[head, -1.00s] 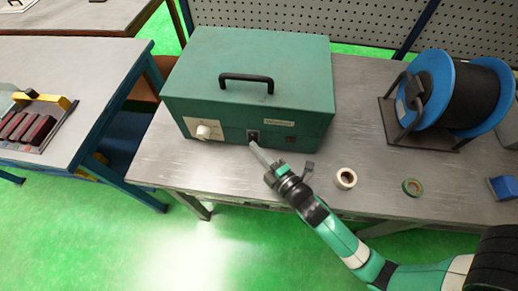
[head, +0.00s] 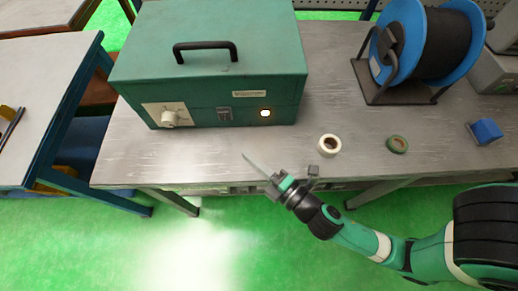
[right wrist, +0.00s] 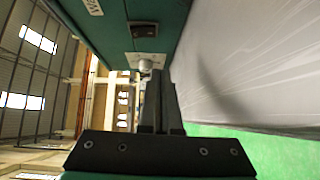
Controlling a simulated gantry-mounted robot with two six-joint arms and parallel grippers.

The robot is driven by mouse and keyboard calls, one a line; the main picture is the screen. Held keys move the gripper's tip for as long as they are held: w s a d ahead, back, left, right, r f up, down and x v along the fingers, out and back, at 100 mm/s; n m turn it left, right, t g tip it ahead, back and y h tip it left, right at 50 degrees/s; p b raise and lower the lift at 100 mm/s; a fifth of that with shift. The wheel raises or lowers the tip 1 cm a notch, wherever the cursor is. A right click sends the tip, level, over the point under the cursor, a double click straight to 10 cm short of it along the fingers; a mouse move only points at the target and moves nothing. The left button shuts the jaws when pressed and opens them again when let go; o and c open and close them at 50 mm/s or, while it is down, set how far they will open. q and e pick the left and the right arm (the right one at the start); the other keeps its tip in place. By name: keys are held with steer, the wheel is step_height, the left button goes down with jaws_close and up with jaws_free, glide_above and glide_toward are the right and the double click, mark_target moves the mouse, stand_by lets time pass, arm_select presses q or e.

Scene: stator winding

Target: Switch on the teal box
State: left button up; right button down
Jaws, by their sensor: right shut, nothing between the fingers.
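The teal box (head: 210,60) stands on the grey metal workbench with a black handle on top. Its front carries a white knob (head: 170,118), a dark rocker switch (head: 224,114) and a small lamp (head: 265,113) that glows yellow-white. The switch also shows in the right wrist view (right wrist: 144,31), with the knob (right wrist: 145,66) beyond it. My right gripper (head: 250,160) is shut and empty, in front of the box near the bench's front edge, apart from the switch. It also shows in the right wrist view (right wrist: 158,85). My left gripper is in neither view.
A white tape roll (head: 329,146) and a green tape roll (head: 397,144) lie right of the gripper. A blue cable reel (head: 398,55) on a stand and a small blue block (head: 486,131) are farther right. The bench is bare just before the box.

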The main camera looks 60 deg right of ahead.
steer(key=s, duration=0.2)
steer(key=shift+s+a+f+b, duration=0.2)
steer(key=shift+s+a+b, duration=0.1)
steer(key=shift+a, duration=0.1)
steer(key=shift+r, duration=0.1)
